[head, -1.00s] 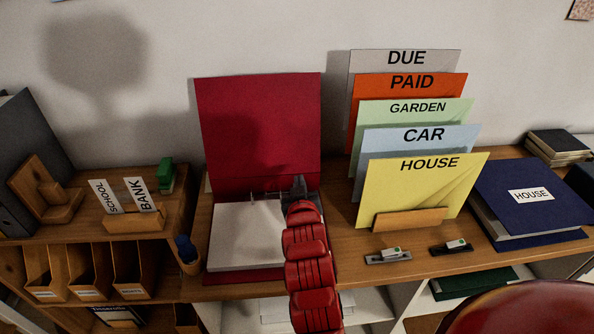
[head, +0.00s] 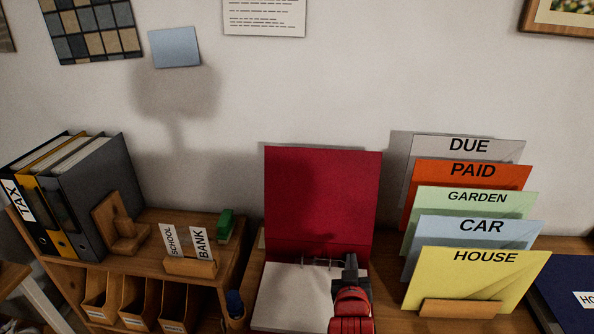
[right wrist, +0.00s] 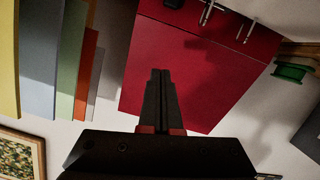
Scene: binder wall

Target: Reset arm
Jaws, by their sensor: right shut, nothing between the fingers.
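My right gripper (head: 350,270) is in front of the right side of an open red binder (head: 322,195) in the head view. In the right wrist view its two black fingers (right wrist: 160,82) are together, with nothing between them, and the red cover (right wrist: 195,70) lies beyond them. The binder's cover stands up against the wall, and white paper (head: 290,298) lies in its lower half below metal rings. My red arm hides part of the paper. My left gripper is in neither view.
Upright labelled folders, with yellow HOUSE (head: 475,280) in front, stand in a wooden holder (head: 462,308) right of the binder. A blue binder (head: 570,290) lies farther right. Left are SCHOOL and BANK cards (head: 202,245), a green object (head: 226,222) and upright binders (head: 85,195).

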